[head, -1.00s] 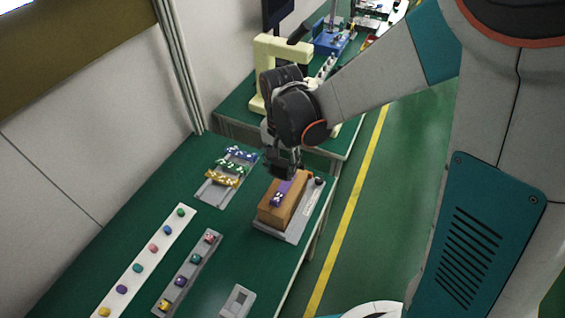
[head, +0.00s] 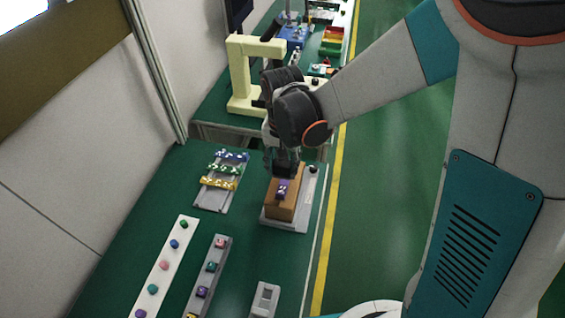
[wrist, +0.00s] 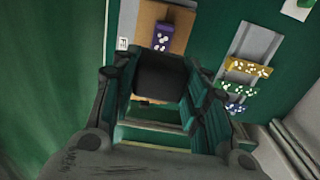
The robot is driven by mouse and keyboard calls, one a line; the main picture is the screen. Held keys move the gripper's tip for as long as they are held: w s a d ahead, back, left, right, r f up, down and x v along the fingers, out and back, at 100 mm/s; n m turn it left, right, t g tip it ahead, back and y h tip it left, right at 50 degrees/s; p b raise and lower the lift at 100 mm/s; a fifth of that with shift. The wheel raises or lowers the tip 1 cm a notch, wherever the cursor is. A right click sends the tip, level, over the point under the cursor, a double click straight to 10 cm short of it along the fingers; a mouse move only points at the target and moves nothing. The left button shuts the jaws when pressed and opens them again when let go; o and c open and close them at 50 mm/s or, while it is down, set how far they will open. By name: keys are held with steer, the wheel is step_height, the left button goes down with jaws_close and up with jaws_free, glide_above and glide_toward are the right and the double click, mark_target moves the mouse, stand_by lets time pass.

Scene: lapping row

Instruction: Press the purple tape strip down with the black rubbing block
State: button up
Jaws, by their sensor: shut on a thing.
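The purple tape strip (head: 282,188) with white marks lies on the top of a brown block, which stands on a light grey base (head: 289,224). In the wrist view the strip (wrist: 163,37) shows just beyond the fingertips, over the brown surface (wrist: 181,20). My gripper (head: 284,165) is over the far end of the brown block. In the wrist view my gripper (wrist: 160,80) is shut on the black rubbing block (wrist: 160,76), held between its fingers. The black block covers part of the brown surface; I cannot tell whether it touches it.
A grey rack (head: 208,197) with blue, green and yellow spotted strips lies left of the brown block. A white strip (head: 153,275) and a grey tray (head: 206,285) with coloured pieces lie nearer. A cream frame (head: 238,75) stands on the far table.

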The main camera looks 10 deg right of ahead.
steer(key=shift+f+b, duration=2.35)
steer(key=shift+f, duration=0.6)
steer(key=shift+f+b, duration=0.55)
steer(key=shift+r+p, duration=2.5)
steer(key=shift+r, duration=1.05)
